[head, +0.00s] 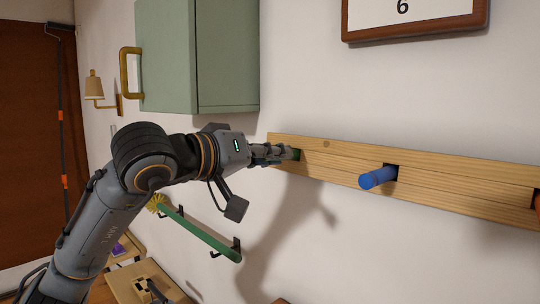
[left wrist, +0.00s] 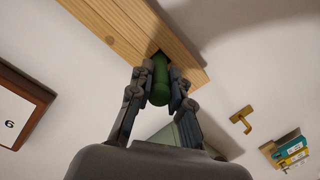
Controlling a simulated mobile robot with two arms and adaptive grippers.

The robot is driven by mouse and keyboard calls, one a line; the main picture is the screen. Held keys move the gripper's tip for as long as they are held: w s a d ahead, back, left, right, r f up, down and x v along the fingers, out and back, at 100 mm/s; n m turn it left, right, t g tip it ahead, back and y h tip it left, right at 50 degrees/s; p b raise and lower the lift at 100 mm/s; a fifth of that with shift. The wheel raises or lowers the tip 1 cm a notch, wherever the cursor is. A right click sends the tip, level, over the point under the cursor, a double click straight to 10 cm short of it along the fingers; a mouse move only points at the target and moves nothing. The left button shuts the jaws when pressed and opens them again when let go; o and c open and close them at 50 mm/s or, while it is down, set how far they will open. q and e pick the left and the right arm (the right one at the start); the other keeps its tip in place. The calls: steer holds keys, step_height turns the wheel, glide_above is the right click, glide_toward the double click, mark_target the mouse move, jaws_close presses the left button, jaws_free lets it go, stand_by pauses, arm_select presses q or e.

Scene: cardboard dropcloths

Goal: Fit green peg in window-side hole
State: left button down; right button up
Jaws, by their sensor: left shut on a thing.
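The wooden rail (head: 340,158) runs along the white wall. The green peg (left wrist: 160,85) is between the fingers of my left gripper (left wrist: 160,92), which is shut on it. The peg's far end is at a dark square hole near the end of the rail; in the left wrist view it appears to enter that hole, but how deep is unclear. In the head view only a little of the green peg (head: 297,154) shows past my left gripper (head: 285,153). My right gripper is not in view.
A blue peg (head: 378,177) sticks out of another hole, and an orange thing (head: 537,203) shows at the right edge. A green cabinet (head: 195,55) hangs above my left arm. A green-handled brush (head: 200,234) hangs below. A framed number sign (head: 415,15) is above the rail.

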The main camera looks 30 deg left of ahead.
arm_select(q)
steer(key=shift+w, duration=0.2)
steer(key=c, duration=1.2)
jaws_free()
steer(key=shift+o, duration=0.2)
steer(key=shift+s, duration=0.1)
steer(key=shift+s+a, duration=0.1)
steer(key=shift+s, duration=0.2)
steer(key=v, duration=1.1)
steer(key=shift+s+r, duration=0.1)
